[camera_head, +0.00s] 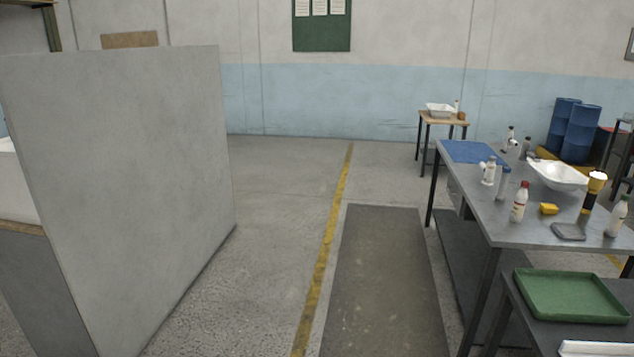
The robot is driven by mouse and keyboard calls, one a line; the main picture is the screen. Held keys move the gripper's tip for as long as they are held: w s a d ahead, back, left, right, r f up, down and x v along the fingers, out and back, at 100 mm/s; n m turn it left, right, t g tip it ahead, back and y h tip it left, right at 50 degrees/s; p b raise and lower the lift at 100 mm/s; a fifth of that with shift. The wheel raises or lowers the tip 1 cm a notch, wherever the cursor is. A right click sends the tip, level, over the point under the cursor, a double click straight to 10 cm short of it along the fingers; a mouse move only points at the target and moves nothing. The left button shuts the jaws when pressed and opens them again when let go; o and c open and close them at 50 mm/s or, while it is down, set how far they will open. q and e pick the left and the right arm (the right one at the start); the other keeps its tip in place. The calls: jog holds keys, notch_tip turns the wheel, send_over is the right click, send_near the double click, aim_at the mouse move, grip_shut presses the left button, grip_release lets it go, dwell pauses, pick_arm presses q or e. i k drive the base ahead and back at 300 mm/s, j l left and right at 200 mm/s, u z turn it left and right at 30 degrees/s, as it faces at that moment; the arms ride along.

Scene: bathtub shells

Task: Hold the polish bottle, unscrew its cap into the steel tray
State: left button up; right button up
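Several bottles stand on the grey worktable (470,213) at the right; I cannot tell which one is the polish bottle. A white bottle with a red cap (519,203) stands upright near the table's front part. A white bottle with a green cap (617,217) stands at the right edge of the view. A white bottle (488,172) and a grey bottle with a blue top (503,183) stand farther left. A small flat grey tray (569,232) lies near the front edge; it may be the steel tray. Neither of my grippers is in view.
A white tub shell (558,175), a yellow block (549,208) and a blue mat (468,152) are on the worktable. A green tray (571,296) sits on a lower table in front. A grey partition (120,190) blocks the left. The floor mat (385,280) is clear.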

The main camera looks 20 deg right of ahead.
aim_at(521, 197)
jog(key=i+z, duration=0.25)
jog(key=z, duration=0.15)
jog(key=i+j+z, duration=0.2)
jog(key=z, duration=0.15)
jog(key=i+j+z, duration=0.2)
jog(key=z, duration=0.2)
jog(key=i+j+z, duration=0.25)
jog(key=z, duration=0.15)
jog(key=i+j+z, duration=0.2)
jog(key=j, duration=0.15)
jog(key=i+j+z, duration=0.2)
jog(key=j, duration=0.2)
